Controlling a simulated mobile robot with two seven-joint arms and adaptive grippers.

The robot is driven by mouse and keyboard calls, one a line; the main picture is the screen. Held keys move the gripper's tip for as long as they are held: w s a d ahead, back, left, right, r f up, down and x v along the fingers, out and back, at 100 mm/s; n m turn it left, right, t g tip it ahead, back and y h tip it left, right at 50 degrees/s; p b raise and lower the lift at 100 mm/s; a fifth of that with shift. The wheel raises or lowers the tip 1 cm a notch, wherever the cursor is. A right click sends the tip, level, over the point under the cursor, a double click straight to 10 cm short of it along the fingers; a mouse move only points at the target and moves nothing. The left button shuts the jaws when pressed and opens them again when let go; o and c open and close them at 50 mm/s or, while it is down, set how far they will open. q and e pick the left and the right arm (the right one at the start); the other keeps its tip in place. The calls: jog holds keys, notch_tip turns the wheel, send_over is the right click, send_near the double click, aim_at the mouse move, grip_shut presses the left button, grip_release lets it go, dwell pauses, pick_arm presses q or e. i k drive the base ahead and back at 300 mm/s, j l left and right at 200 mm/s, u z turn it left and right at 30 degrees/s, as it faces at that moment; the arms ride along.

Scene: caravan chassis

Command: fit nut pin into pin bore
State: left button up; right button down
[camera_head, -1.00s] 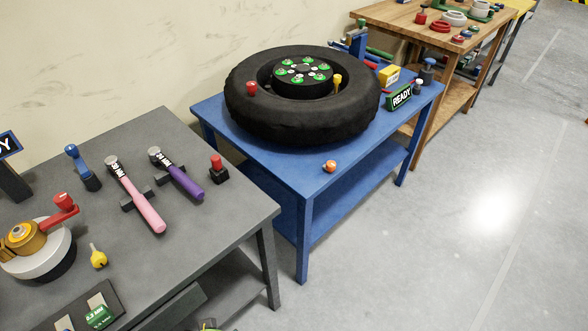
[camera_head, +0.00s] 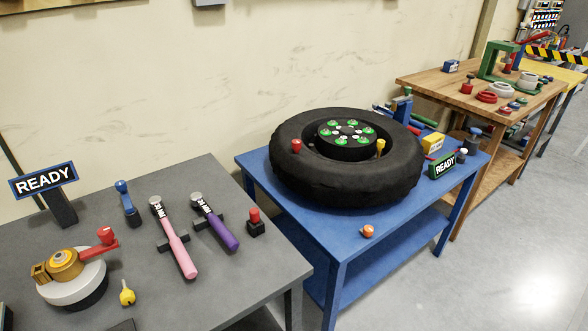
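I cannot tell for sure which piece is the nut pin or where its bore is. A small yellow knobbed piece (camera_head: 127,293) lies on the grey table, beside a white and brass round unit (camera_head: 70,275) with a red-knobbed lever. A tire (camera_head: 345,180) lies flat on the blue table, with a dark hub (camera_head: 348,140) carrying several green spots in its centre. A yellow-topped pin (camera_head: 381,146) stands at the hub's right side and a red-topped one (camera_head: 297,146) at the tire's left. A small orange piece (camera_head: 367,231) sits near the blue table's front edge. Neither gripper is in view.
On the grey table (camera_head: 225,288) lie a pink-handled tool (camera_head: 175,245), a purple-handled tool (camera_head: 216,222), a blue-handled piece (camera_head: 127,203) and a red-topped block (camera_head: 255,222). READY signs stand on the grey and blue tables. A wooden bench (camera_head: 435,84) is at right; open floor lies front right.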

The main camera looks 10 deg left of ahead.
aim_at(71, 283)
jog(key=u, duration=1.95)
jog(key=z, duration=1.25)
jog(key=i+l+z, duration=0.3)
jog(key=i+l, duration=0.15)
